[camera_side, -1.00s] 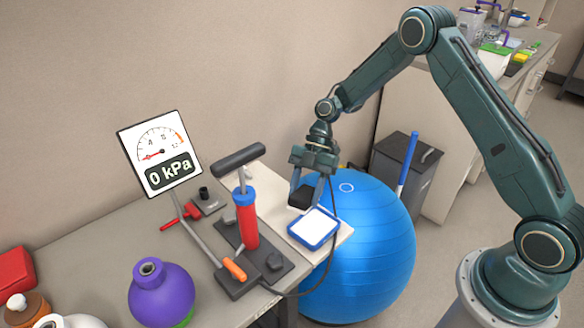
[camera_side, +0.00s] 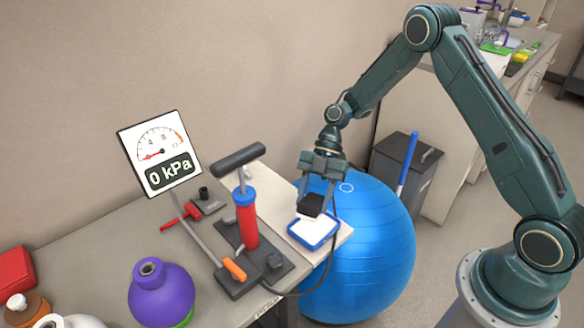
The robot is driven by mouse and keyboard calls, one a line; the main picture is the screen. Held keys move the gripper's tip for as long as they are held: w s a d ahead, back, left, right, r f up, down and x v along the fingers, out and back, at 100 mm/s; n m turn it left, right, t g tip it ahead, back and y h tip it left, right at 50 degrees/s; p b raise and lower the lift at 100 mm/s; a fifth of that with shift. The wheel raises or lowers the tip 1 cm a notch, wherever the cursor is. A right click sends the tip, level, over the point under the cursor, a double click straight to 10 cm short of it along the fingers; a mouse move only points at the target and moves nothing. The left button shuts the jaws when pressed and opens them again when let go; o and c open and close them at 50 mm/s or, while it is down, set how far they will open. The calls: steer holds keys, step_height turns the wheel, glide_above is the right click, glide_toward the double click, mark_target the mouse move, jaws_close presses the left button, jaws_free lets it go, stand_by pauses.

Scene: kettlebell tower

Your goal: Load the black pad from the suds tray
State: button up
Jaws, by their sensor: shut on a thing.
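The black pad (camera_side: 311,205) is held between the fingers of my gripper (camera_side: 316,199). My gripper points down and is shut on the pad. The suds tray (camera_side: 313,238) is a small blue-rimmed tray with white contents, on the pale board at the table's right end. The pad is over the tray's far part and hides some of it. I cannot tell whether the pad's underside touches the white suds.
A pump with a red cylinder (camera_side: 246,222) and black T-handle stands left of the tray. A gauge (camera_side: 160,153) reads 0 kPa. A purple kettlebell (camera_side: 161,293) stands at the front left. A large blue ball (camera_side: 367,255) is beside the table end.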

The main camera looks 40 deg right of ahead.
steer(key=shift+f, duration=3.25)
steer(key=shift+f, duration=0.3)
steer(key=shift+r, duration=0.1)
steer(key=shift+r, duration=3.9)
steer(key=shift+a+h, duration=0.1)
steer(key=shift+h, duration=0.2)
steer(key=shift+t+h, duration=0.7)
steer(key=shift+h, duration=0.8)
